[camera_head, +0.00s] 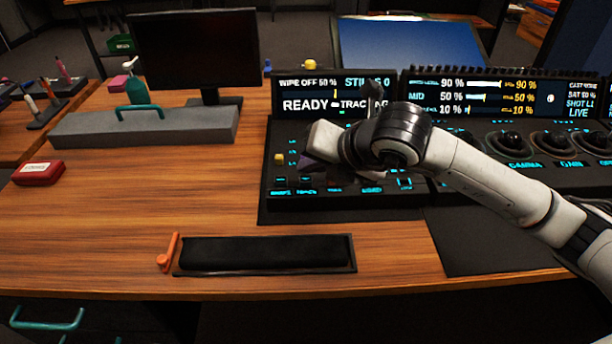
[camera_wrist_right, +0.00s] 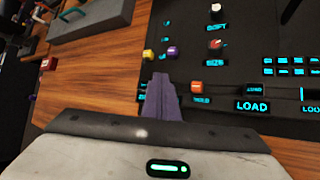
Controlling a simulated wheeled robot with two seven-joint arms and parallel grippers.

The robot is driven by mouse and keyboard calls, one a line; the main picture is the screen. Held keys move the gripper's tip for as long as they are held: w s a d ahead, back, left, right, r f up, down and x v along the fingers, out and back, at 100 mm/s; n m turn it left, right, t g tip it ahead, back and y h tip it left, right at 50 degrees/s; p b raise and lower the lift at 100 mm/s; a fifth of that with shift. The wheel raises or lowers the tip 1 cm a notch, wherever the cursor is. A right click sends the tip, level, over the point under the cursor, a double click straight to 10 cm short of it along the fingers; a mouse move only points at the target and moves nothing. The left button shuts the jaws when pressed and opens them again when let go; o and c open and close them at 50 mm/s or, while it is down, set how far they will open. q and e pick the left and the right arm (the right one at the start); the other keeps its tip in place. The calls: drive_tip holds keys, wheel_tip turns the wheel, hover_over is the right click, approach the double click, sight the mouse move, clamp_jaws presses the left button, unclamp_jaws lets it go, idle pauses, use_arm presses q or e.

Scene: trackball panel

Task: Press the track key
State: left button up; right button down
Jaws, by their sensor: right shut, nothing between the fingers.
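The black control panel (camera_head: 345,208) stands on the wooden desk with lit cyan labels. My right gripper (camera_head: 315,163) is over its left part, with the hand hiding several keys. In the right wrist view my purple fingers (camera_wrist_right: 161,78) are together and empty, pointing at the panel's edge. Just beyond the tips are a yellow key (camera_wrist_right: 148,54) and a purple key (camera_wrist_right: 172,51). An orange-red key (camera_wrist_right: 197,87) is right of the fingers. My left gripper is not in view.
The panel's left display (camera_head: 305,104) reads READY, with further text partly covered by my arm. A black padded rest (camera_head: 265,252) lies at the desk's front edge.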

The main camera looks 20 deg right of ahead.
drive_tip(key=shift+r, duration=0.1)
wheel_tip(320, 180, up, 5)
drive_tip(key=p, duration=0.2)
drive_tip(key=shift+p, duration=0.3)
idle(0.3)
idle(0.5)
